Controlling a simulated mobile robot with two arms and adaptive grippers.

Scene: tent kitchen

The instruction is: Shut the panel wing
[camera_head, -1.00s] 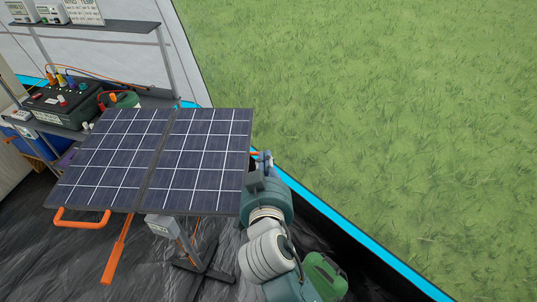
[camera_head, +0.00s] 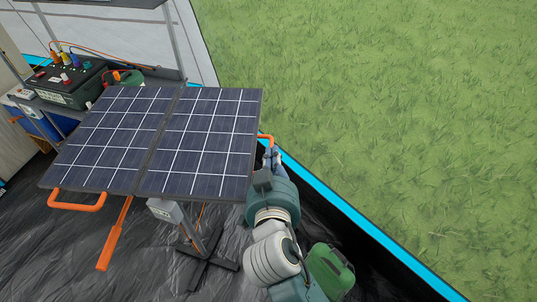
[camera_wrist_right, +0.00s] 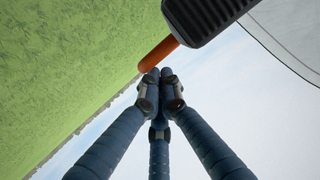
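The solar panel has two dark blue wings lying open side by side in the head view, the left wing (camera_head: 110,140) and the right wing (camera_head: 205,145), with a seam between them. An orange handle (camera_head: 78,206) sticks out at the left wing's front edge. Another orange handle (camera_head: 266,136) shows at the right wing's right edge. My right gripper (camera_head: 274,155) is beside that handle. In the right wrist view its blue fingers (camera_wrist_right: 160,74) are together, with the orange handle (camera_wrist_right: 158,54) at their tips. Whether they touch is unclear. My left gripper is out of view.
The panel stands on a post with a grey box (camera_head: 166,209) and a dark foot (camera_head: 212,262). An orange lever (camera_head: 114,235) hangs below. A battery box (camera_head: 67,86) stands on a shelf behind left. Grass (camera_head: 400,110) lies beyond the blue tent edge (camera_head: 350,213).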

